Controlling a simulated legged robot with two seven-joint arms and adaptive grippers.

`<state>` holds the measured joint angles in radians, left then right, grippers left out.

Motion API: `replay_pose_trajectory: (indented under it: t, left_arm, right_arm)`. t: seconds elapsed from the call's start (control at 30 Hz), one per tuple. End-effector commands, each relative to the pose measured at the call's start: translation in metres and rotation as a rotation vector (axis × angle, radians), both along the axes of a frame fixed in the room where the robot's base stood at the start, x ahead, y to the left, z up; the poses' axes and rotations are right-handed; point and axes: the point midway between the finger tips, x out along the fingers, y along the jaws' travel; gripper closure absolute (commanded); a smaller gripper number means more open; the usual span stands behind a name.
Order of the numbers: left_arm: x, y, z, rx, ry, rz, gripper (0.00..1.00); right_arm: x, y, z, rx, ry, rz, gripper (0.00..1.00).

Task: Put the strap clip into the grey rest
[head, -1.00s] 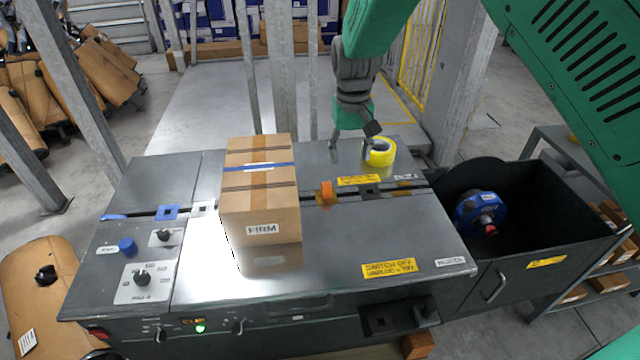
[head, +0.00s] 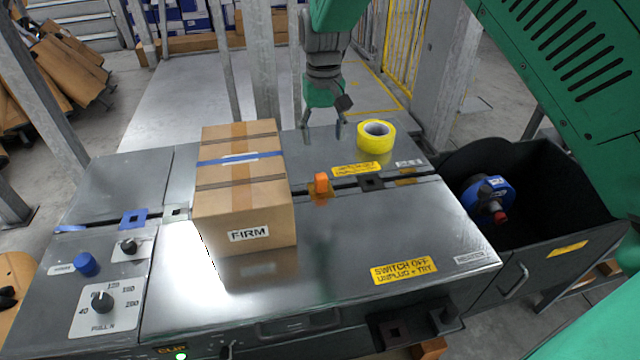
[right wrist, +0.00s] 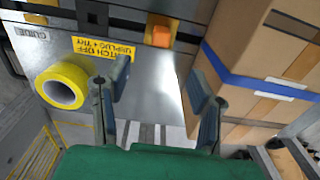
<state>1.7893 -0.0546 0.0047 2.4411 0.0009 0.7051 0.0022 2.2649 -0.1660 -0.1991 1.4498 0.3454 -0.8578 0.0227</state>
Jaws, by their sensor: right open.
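A small orange block, which looks like the strap clip (head: 320,184), stands at the slot across the machine top, right of the carton. It also shows in the right wrist view (right wrist: 160,31). A light grey square piece with a hole, which seems to be the grey rest (head: 175,212), lies at the same slot left of the carton, beside a blue square. My right gripper (head: 322,126) is open and empty, above and behind the orange block. In the right wrist view, its fingers (right wrist: 160,88) are apart, with the block beyond them. My left gripper is not in view.
A taped carton (head: 245,215) stands between the orange block and the grey piece. A yellow tape roll (head: 375,137) lies right of my right gripper. A dark square with a hole (head: 370,182) is right of the block. A dark bin (head: 560,230) holds a blue reel (head: 490,198).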

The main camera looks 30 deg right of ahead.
Motion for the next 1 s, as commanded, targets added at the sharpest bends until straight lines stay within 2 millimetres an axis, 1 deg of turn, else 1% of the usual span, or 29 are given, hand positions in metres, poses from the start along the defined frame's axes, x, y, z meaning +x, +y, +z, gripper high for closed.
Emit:
replay_pose_trajectory:
  t: [0.17,0.27,0.4,0.5,0.6,0.73,1.0]
  left_arm:
    - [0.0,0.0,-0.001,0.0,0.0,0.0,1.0]
    - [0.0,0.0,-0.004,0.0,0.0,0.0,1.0]
    - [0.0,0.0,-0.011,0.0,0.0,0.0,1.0]
    - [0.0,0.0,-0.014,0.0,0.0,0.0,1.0]
    - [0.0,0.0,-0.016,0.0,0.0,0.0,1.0]
    - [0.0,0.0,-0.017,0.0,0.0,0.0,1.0]
    - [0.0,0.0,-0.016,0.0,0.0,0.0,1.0]
  right_arm:
    - [0.0,0.0,-0.006,0.0,0.003,0.001,0.5]
    - [0.0,0.001,-0.021,-0.001,0.004,0.0,0.5]
    - [0.0,0.0,-0.051,-0.002,0.005,0.0,0.5]
    - [0.0,0.0,-0.069,-0.001,0.004,0.0,0.5]
    - [0.0,0.0,-0.081,-0.001,0.002,0.001,0.5]
    - [0.0,0.0,-0.087,-0.001,0.001,0.001,0.5]
    - [0.001,0.001,-0.087,-0.001,0.001,0.001,0.5]
